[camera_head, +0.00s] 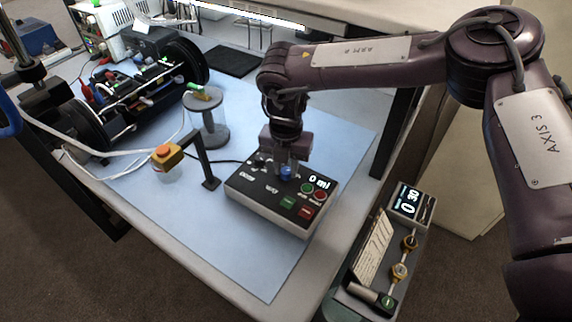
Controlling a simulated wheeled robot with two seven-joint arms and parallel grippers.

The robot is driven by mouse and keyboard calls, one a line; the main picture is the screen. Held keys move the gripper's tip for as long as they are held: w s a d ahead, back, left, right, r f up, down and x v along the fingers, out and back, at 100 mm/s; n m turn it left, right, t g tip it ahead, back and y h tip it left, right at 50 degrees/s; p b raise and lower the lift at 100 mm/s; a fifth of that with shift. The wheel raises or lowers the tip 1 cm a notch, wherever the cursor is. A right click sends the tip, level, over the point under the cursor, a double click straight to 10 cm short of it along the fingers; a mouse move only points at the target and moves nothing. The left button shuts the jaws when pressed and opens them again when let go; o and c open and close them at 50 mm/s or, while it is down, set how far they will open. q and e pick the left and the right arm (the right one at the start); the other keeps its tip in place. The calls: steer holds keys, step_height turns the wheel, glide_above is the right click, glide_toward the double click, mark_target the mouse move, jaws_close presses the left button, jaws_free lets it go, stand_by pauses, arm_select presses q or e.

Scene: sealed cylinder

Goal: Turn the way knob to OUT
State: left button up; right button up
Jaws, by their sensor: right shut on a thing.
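The control box (262,203) sits on the blue mat, with a dark top panel, a display reading 0 ml, and green and red buttons. My right gripper (287,172) comes down from above onto this panel. It is shut on a small blue knob (286,173), which I take to be the way knob. The fingers partly hide the knob, and its pointer cannot be read. The panel labels near it are too small to read. My left gripper is not clearly in view.
A clear cylinder on a grey stand (208,118) and a black post with an orange-topped yellow block (167,155) stand left of the box. A dark cylindrical machine (145,95) with cables lies at back left. A second panel (385,255) is at the lower right. The front mat (245,265) is clear.

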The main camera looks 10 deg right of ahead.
steer(key=n, duration=0.2)
steer(key=shift+n, duration=0.3)
steer(key=n, duration=0.3)
steer(key=shift+n, duration=0.3)
steer(key=n, duration=0.3)
steer(key=shift+n, duration=0.3)
steer(key=n, duration=0.3)
steer(key=shift+n, duration=0.3)
steer(key=n+b, duration=0.1)
steer(key=n, duration=1.1)
steer(key=shift+w+r+n, duration=0.1)
steer(key=shift+r+n, duration=0.05)
steer(key=shift+n, duration=0.25)
steer(key=o, duration=1)
steer(key=shift+b, duration=0.3)
